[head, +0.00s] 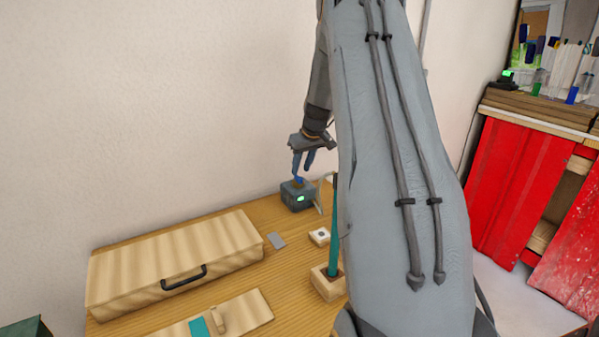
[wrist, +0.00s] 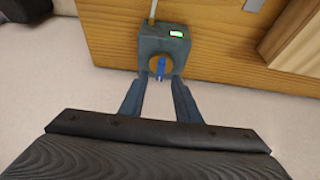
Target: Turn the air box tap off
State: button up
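The air box (head: 298,196) is a small dark grey box on the wooden table, with a lit green display on its front. It also shows at the top of the wrist view (wrist: 150,40). Its tap is a small blue handle (wrist: 160,70) on a round brass-coloured base (wrist: 160,60). In the head view the blue tap (head: 299,180) sits on top of the box. My gripper (head: 303,172) points down just above the tap. In the wrist view the fingers of my gripper (wrist: 160,80) are open, one on each side of the handle, with gaps visible. Contact cannot be told.
A wooden case (head: 175,262) with a black handle lies left on the table. Red panels (head: 515,185) are at right.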

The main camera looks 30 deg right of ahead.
aim_at(298, 177)
jog(key=shift+p+x, duration=0.55)
jog(key=shift+x, duration=1.45)
jog(key=shift+a, duration=0.1)
grip_shut()
